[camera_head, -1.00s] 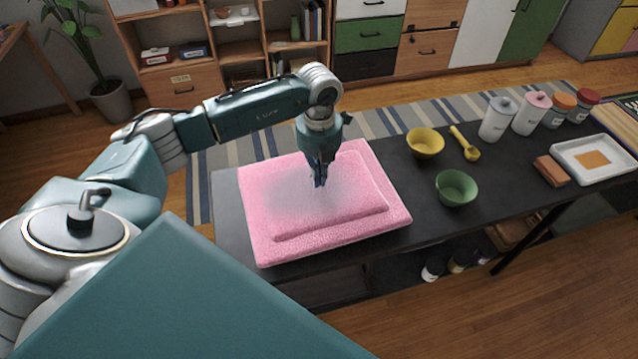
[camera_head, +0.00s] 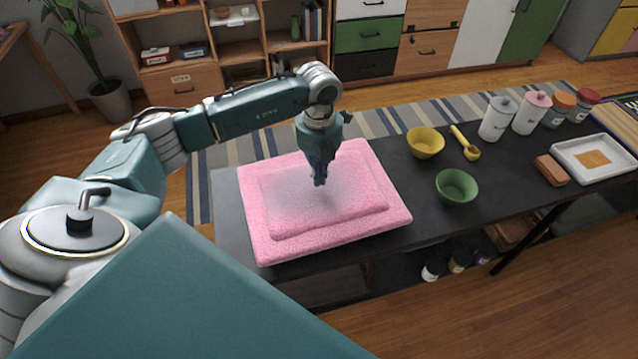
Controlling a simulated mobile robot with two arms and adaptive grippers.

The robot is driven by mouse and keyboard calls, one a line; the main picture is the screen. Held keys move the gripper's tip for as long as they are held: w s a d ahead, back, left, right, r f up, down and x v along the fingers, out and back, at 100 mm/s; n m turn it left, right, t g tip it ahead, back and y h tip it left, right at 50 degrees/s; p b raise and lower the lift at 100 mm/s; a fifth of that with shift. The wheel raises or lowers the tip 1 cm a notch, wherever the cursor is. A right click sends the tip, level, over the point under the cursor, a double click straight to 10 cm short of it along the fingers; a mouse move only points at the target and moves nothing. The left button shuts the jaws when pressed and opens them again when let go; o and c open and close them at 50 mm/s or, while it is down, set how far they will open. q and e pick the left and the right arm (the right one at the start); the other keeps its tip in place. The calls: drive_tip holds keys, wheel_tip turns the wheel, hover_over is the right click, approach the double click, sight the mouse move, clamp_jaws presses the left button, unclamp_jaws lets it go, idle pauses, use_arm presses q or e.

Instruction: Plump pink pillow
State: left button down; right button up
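The pink pillow (camera_head: 285,222) lies flat at the left end of a black table (camera_head: 232,228). It looks like a fuzzy pink slab with a raised, smaller rectangle on top and a greyish patch in its middle. My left gripper (camera_head: 320,182) points down over the right part of the pillow, with its fingertips close to or on the top surface; I cannot tell whether they touch. Its fingers are close together and nothing shows between them. My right gripper is not in the view.
Right of the pillow stand a yellow bowl (camera_head: 425,143), a green bowl (camera_head: 456,187) and a yellow scoop (camera_head: 466,144). Several jars, a brown block (camera_head: 551,170) and a white tray (camera_head: 592,160) are farther right. A shelf unit (camera_head: 225,40) stands behind.

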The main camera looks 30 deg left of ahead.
use_arm(q)
drive_tip(key=shift+s+d+f, duration=0.1)
drive_tip(key=shift+s+f, duration=0.1)
drive_tip(key=shift+f, duration=0.1)
drive_tip(key=shift+w+r+p, duration=0.15)
drive_tip(key=shift+r+p, duration=0.45)
drive_tip(key=shift+r, duration=0.45)
drive_tip(key=shift+f, duration=0.15)
drive_tip(key=shift+w+f+b, duration=0.1)
drive_tip(key=shift+f+b, duration=0.45)
drive_tip(key=shift+f, duration=0.1)
drive_tip(key=shift+s+f, duration=0.2)
idle(0.3)
